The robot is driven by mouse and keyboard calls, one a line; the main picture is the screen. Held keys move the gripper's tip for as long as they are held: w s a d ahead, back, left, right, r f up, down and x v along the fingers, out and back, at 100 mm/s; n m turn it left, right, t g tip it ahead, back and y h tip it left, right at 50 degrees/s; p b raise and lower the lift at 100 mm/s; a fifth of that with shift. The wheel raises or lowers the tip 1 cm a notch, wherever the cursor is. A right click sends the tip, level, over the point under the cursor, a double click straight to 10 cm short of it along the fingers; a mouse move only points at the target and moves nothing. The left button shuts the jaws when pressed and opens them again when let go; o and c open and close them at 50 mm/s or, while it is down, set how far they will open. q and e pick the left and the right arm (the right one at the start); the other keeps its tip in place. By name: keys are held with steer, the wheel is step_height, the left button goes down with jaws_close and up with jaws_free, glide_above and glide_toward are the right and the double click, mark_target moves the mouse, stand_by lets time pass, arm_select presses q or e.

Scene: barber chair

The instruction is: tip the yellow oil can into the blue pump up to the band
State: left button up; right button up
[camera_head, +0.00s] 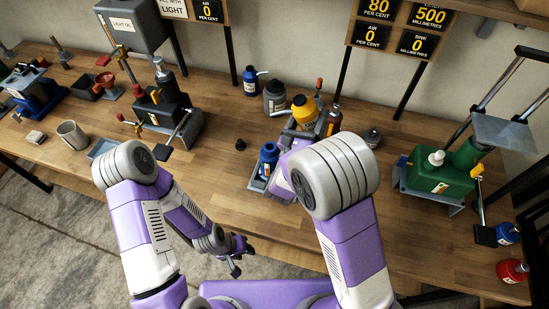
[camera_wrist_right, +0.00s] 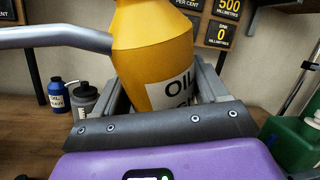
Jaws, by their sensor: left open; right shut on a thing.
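The yellow oil can (camera_head: 304,107) is near the middle of the bench, held by my right gripper (camera_head: 300,124). In the right wrist view the can (camera_wrist_right: 158,50) stands between the jaws, slightly tilted, with a label reading OIL and a grey spout (camera_wrist_right: 60,38) pointing left. I cannot tell whether its base touches the bench. The blue pump (camera_head: 36,92) is at the far left of the bench, well away from the can. Its band is too small to make out. My left gripper (camera_head: 236,258) is open and empty, low at the bench's front edge.
A black pump (camera_head: 162,112) stands left of centre, a green pump (camera_head: 445,172) at right. A blue bottle (camera_head: 268,157), a dark blue bottle (camera_head: 250,80) and a grey bottle (camera_head: 274,98) are near the can. A beige mug (camera_head: 72,135) stands at left. Signs hang above.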

steer(key=shift+r, duration=0.1)
stand_by(0.3)
steer(key=shift+d+r+n+t, duration=0.15)
steer(key=shift+n+t, duration=0.25)
steer(key=shift+n, duration=0.2)
steer(key=shift+d+r+n+t, duration=0.1)
steer(key=shift+r+n+t, duration=0.1)
steer(key=shift+n+t, duration=0.35)
steer(key=shift+y+p, duration=0.3)
steer(key=shift+y, duration=0.1)
steer(key=shift+r+n+t, duration=0.2)
steer(key=shift+n+t, duration=0.05)
steer(key=shift+n, duration=0.6)
steer(key=shift+y, duration=0.3)
